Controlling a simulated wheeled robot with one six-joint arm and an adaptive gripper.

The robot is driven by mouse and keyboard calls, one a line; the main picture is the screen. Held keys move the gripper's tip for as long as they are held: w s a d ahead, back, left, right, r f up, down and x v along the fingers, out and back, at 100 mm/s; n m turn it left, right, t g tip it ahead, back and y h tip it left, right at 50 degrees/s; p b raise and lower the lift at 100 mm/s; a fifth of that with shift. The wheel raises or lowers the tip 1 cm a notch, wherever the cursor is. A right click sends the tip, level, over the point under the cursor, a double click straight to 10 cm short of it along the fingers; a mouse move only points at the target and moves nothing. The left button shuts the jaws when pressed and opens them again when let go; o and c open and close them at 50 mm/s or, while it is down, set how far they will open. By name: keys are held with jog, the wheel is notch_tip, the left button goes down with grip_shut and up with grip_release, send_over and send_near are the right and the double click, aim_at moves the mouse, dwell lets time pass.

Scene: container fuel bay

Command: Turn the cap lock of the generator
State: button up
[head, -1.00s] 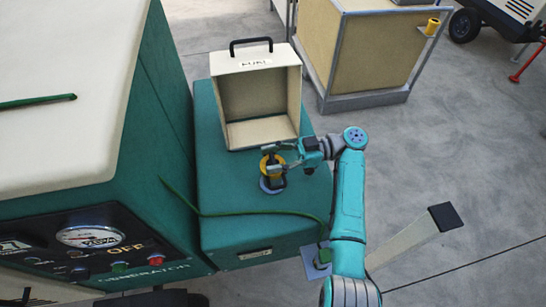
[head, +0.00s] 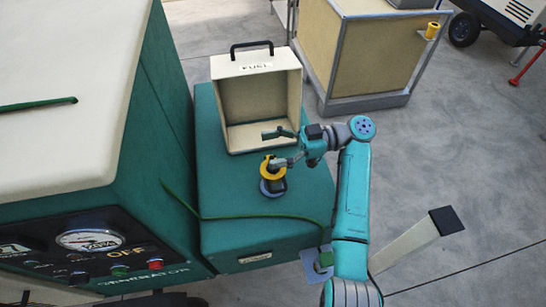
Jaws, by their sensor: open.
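The generator (head: 160,110) stands at the left with its gauge panel facing front. The yellow cap (head: 268,168) with a dark top sits on a grey-blue neck (head: 272,190) on the teal box beside the generator. My gripper (head: 275,147) reaches in from the right, its fingers spread wide. One finger is behind the cap, near the white box opening; the other is at the cap's right side. I cannot tell whether that finger touches the cap. The cap's right edge is partly covered by the finger.
An open white box marked FUEL (head: 291,95) with a black handle stands just behind the cap. A green cord (head: 250,214) crosses the teal box top (head: 225,180) in front. A framed tan crate (head: 365,60) stands at the back right. The grey floor at right is mostly clear.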

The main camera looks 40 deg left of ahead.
jog(key=shift+r, duration=2)
